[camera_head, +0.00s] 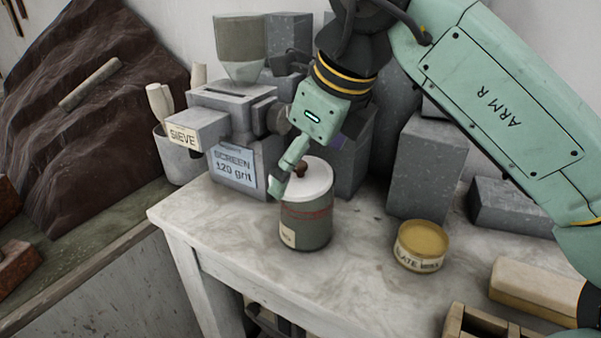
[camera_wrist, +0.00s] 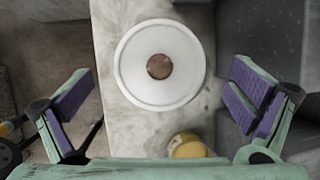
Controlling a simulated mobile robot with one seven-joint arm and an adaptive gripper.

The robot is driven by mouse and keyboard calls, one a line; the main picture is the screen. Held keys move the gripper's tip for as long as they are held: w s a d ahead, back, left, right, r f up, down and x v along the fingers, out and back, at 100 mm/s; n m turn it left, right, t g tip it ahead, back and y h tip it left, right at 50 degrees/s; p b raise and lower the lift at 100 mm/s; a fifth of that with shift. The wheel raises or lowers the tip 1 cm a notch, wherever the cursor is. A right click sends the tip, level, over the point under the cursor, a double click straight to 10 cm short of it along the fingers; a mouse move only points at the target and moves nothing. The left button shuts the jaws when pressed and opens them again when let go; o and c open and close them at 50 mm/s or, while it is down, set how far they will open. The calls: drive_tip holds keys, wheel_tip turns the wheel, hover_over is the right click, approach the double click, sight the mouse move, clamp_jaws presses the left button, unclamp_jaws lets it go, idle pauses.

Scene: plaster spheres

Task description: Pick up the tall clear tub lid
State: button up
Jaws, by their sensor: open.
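The tub (camera_head: 306,228) stands upright on the pale table, a tall grey-green see-through cylinder with a reddish band and a small label. Its lid (camera_head: 311,178) is a white disc with a brown knob (camera_head: 300,169), seated on top. In the wrist view the lid (camera_wrist: 135,80) shows from above, with the knob (camera_wrist: 159,66) at its middle. My gripper (camera_head: 287,172) is at the lid, partly covering its left side in the head view. In the wrist view its purple-padded fingers (camera_wrist: 160,102) are spread wide, on either side of the lid and apart from it.
A sieve machine (camera_head: 237,125) stands close behind and left of the tub. Grey stone blocks (camera_head: 421,170) stand behind to the right. A yellow-lidded tin (camera_head: 421,247) sits to the right, with a wooden box (camera_head: 480,325) at the front right. The table's front left is clear.

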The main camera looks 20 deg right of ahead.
drive_tip(key=shift+w+a+f, duration=0.1)
drive_tip(key=shift+w+f, duration=0.2)
drive_tip(key=shift+f, duration=0.3)
drive_tip(key=shift+c, duration=0.2)
drive_tip(key=c, duration=0.9)
drive_tip(key=shift+r, duration=0.1)
